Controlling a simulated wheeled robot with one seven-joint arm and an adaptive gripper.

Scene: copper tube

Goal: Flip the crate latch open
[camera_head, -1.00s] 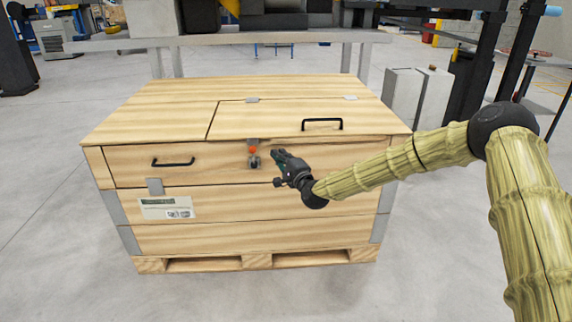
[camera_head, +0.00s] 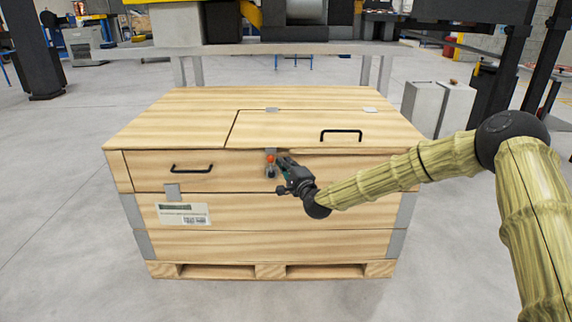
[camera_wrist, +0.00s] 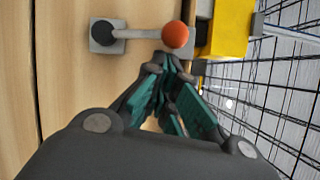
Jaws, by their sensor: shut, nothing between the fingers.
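The crate latch (camera_head: 270,166) is on the front of the wooden crate (camera_head: 160,120), just below the lid edge. In the wrist view its lever (camera_wrist: 143,34) runs from a dark pivot on a grey plate (camera_wrist: 103,44) to an orange ball knob (camera_wrist: 175,35). In the head view the knob sits above the pivot, so the lever is upright. My gripper (camera_head: 281,161) is just right of the latch. In the wrist view its fingertips (camera_wrist: 170,62) are together beside the knob, with nothing held. I cannot tell whether they touch it.
The hinged lid (camera_head: 290,128) lies closed, with a black handle (camera_head: 341,132) on top. Another black handle (camera_head: 191,168) is on the crate front at left. A pale box (camera_head: 440,108) stands behind right. The floor (camera_head: 60,200) left of the crate is clear.

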